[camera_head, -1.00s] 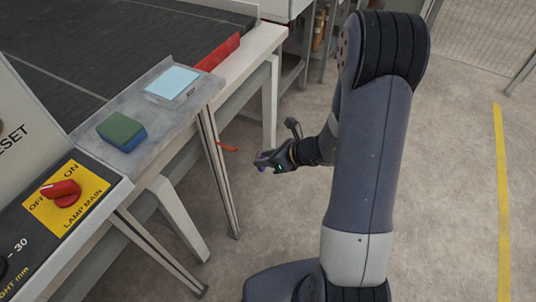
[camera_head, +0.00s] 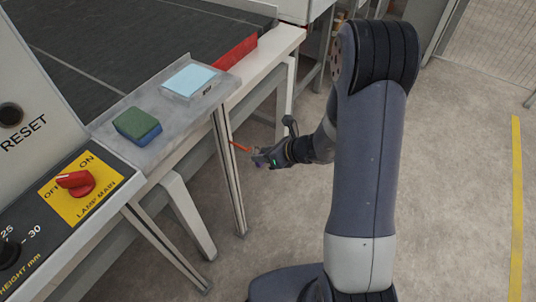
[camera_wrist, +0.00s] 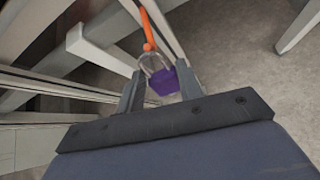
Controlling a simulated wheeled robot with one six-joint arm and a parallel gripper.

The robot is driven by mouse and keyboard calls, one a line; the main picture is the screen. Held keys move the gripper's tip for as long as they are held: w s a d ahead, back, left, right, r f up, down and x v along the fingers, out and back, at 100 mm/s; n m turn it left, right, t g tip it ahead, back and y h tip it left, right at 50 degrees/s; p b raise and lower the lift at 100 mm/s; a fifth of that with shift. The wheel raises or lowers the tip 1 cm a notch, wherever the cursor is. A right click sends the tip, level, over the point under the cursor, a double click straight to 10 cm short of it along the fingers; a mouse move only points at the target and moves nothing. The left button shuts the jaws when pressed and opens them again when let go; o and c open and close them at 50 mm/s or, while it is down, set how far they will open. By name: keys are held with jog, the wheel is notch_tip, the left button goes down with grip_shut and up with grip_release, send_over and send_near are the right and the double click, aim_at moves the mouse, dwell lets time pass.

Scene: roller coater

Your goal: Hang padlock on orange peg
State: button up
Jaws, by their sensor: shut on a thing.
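The purple padlock (camera_wrist: 163,82) sits between the two fingers of my gripper (camera_wrist: 159,72), which is shut on its body. Its grey shackle points away from my gripper. The orange peg (camera_wrist: 147,28) comes in from the top of the wrist view, and its near end overlaps the shackle there. I cannot tell whether the peg is through the shackle or only in front of or behind it. In the head view my gripper (camera_head: 256,157) is close to the orange peg (camera_head: 240,147), beside the table leg. The padlock is only a small purple spot there.
A metal leg (camera_head: 228,172) of the machine frame stands just left of the peg. Above is a grey shelf (camera_head: 178,128) with a green and blue sponge (camera_head: 137,124) and a light blue pad (camera_head: 188,80). The floor on the right is open.

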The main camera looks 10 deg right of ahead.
aim_at(246, 149)
jog(key=shift+w+a+f, duration=0.1)
jog(key=shift+w+a, duration=0.7)
jog(key=shift+a, duration=0.25)
jog(key=shift+w+a+f+b, duration=0.15)
jog(key=shift+f+b, duration=0.2)
jog(key=shift+b, duration=0.2)
jog(key=shift+w+a+f+t+y+b, duration=0.25)
jog(key=shift+f+t+y+b, duration=0.3)
jog(key=shift+b, duration=1.1)
jog(key=shift+w+a+f+t+y+b, duration=0.35)
jog(key=shift+a+y+b, duration=0.25)
jog(key=shift+b, duration=1.4)
jog(key=shift+w+a+f+t+y+b, duration=0.25)
jog(key=shift+w+a+y+b, duration=0.25)
jog(key=shift+b, duration=1.5)
jog(key=o, duration=1.1)
jog(key=shift+c, duration=0.2)
jog(key=shift+r, duration=0.1)
jog(key=s+f+p+v, duration=0.1)
jog(key=f+v, duration=0.1)
jog(key=v, duration=1.7)
jog(key=shift+s+d+f+p, duration=0.15)
jog(key=shift+d+f+p, duration=0.1)
jog(key=shift+p, duration=0.1)
